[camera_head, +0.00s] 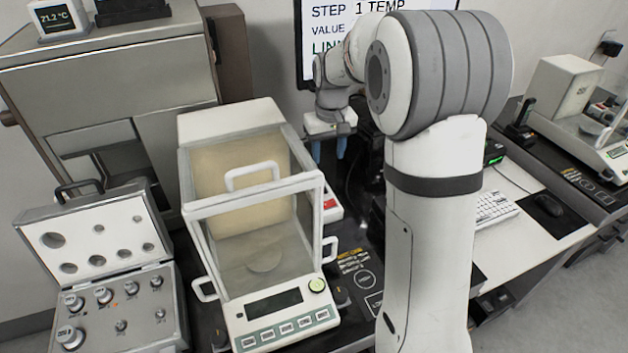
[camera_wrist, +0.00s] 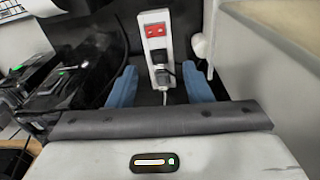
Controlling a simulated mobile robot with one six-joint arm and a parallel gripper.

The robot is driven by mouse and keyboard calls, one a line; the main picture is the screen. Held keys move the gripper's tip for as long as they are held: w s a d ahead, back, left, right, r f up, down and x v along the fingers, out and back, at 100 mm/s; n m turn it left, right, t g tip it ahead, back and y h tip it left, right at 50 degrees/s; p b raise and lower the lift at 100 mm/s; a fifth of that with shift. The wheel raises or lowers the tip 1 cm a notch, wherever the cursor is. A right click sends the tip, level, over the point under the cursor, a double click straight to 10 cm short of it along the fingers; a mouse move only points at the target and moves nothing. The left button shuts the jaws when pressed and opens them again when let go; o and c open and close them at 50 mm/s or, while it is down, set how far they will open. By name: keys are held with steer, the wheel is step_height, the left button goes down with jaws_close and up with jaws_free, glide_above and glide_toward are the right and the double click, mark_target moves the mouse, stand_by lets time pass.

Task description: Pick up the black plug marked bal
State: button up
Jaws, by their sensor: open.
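A white power strip (camera_wrist: 154,18) with a red switch part shows in the wrist view, its end also in the head view (camera_head: 332,212) beside the balance. A dark plug (camera_wrist: 163,75) sits in its near part, with a pale cord running down from it. Another dark shape is just above it, maybe a second plug or socket. No marking is readable, so I cannot tell which is bal. My gripper (camera_wrist: 160,85) is open, with one blue finger on each side of the strip; in the head view it (camera_head: 329,148) hangs above the table, empty.
A glass-sided balance (camera_head: 270,318) stands left of the strip, close to my gripper. An open weight case (camera_head: 145,292) is further left. Behind is a monitor (camera_head: 345,22). In the wrist view, black equipment (camera_wrist: 80,75) lies left and a pale housing (camera_wrist: 265,75) right.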

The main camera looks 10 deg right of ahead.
steer(key=shift+n+g, duration=0.3)
steer(key=shift+g, duration=0.1)
steer(key=w+f+b, duration=0.1)
steer(key=w+f, duration=0.7)
steer(key=shift+f, duration=0.3)
steer(key=shift+w+f, duration=0.15)
steer(key=shift+f, duration=0.2)
steer(key=f, duration=0.3)
steer(key=f+p, duration=0.1)
steer(key=f, duration=0.3)
steer(key=shift+s+a+f, duration=0.1)
steer(key=shift+s+f, duration=0.1)
steer(key=shift+c, duration=0.5)
jaws_close()
